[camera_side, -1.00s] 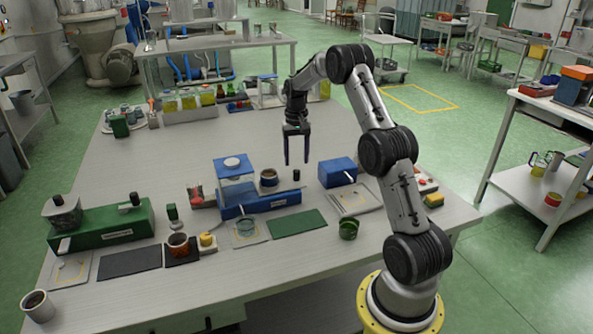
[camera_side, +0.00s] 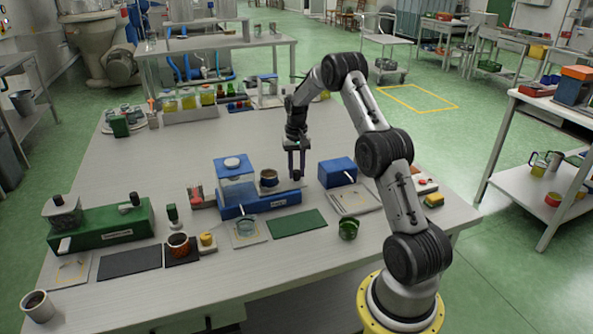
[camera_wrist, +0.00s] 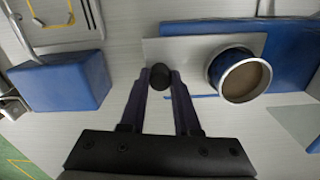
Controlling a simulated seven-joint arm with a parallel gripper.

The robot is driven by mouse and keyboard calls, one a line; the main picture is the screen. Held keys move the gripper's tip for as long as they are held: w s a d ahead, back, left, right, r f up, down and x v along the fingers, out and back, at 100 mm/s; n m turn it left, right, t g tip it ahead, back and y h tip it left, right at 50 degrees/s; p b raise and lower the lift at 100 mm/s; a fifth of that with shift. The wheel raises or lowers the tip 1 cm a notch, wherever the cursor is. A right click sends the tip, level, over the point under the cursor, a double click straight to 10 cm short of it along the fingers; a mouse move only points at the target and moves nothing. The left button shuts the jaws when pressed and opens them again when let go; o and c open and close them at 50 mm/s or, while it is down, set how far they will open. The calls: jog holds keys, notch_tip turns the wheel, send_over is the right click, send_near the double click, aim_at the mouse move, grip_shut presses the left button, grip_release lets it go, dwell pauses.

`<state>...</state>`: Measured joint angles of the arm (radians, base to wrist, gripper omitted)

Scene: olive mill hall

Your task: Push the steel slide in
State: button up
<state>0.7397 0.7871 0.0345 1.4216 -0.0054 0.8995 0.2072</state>
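The blue device (camera_side: 258,204) stands mid-table with a clear hopper under a blue lid (camera_side: 231,163). The steel slide (camera_wrist: 178,48) is a flat pale plate running from the device's blue body (camera_wrist: 290,55) toward the left in the wrist view. Its dark knob (camera_wrist: 160,76) stands upright near the plate's outer end; it also shows in the side view (camera_side: 296,174). My gripper (camera_side: 296,172) points down over the knob, one finger on each side. The fingers look apart; contact with the knob is not clear.
A blue box (camera_side: 337,172) stands to the right. A green mat (camera_side: 297,222) and a green cup (camera_side: 348,228) lie in front.

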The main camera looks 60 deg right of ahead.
aim_at(262, 185)
grip_shut()
dwell(0.9)
jog(key=w+a, duration=0.8)
jog(key=shift+w+r, duration=0.1)
jog(key=shift+w, duration=0.05)
jog(key=shift+a, duration=0.1)
jog(key=o, duration=0.8)
grip_release()
jog(key=shift+o, duration=0.2)
